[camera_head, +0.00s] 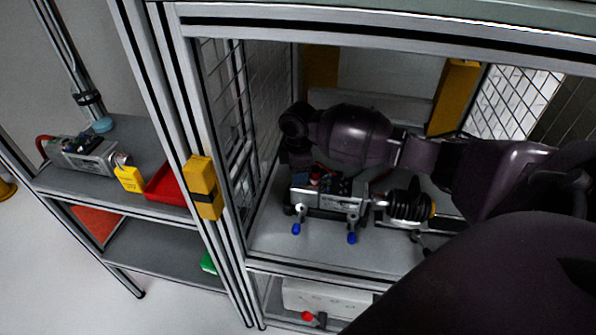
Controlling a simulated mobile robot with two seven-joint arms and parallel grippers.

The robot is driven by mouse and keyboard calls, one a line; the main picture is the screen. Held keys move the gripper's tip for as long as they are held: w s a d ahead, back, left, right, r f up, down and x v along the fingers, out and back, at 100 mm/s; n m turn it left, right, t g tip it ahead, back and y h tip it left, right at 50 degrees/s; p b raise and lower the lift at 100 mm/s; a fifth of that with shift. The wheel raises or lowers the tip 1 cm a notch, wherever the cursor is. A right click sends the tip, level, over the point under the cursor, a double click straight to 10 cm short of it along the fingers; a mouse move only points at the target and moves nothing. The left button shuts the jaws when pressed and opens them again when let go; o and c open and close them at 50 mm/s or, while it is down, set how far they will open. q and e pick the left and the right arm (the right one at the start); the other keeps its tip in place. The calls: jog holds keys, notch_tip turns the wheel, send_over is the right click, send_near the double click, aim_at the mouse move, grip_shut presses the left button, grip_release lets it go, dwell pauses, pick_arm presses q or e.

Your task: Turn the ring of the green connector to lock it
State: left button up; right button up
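A servo unit (325,201) with a metal front and dark electronics on top sits on the grey shelf inside the cage, with two blue-tipped levers hanging at its front. A black ribbed cylinder (408,206) with an orange band lies at its right, in line with a metal shaft. I cannot make out the green connector or its ring on the unit. My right arm reaches in from the right over the unit. My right gripper (300,160) points down at the unit's back left; its fingertips are too dark and small to read. My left gripper is out of view.
Aluminium posts and a top beam frame the cage, with mesh walls (230,105) and yellow blocks (203,187). The left shelf holds another unit (85,155), a yellow tag (130,178) and a red tray (168,186). A green item (208,263) shows lower down.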

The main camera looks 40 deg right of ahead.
jog(key=c, duration=0.6)
jog(key=shift+r+m+p, duration=0.35)
jog(key=shift+m+p, duration=0.25)
jog(key=shift+p, duration=0.2)
jog(key=shift+r+m+p, duration=0.1)
jog(key=shift+m+p, duration=1.1)
jog(key=shift+p, duration=0.05)
jog(key=m+p, duration=0.2)
jog(key=shift+a+m+p, duration=0.1)
jog(key=shift+m+p, duration=0.2)
jog(key=m+p, duration=0.3)
jog(key=m, duration=0.1)
jog(key=shift+f, duration=0.25)
jog(key=shift+m+p, duration=0.45)
jog(key=shift+m, duration=0.05)
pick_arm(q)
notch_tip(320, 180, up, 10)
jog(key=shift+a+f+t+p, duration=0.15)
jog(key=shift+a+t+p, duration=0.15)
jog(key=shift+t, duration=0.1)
pick_arm(e)
jog(key=shift+f+m, duration=0.15)
jog(key=shift+m, duration=0.35)
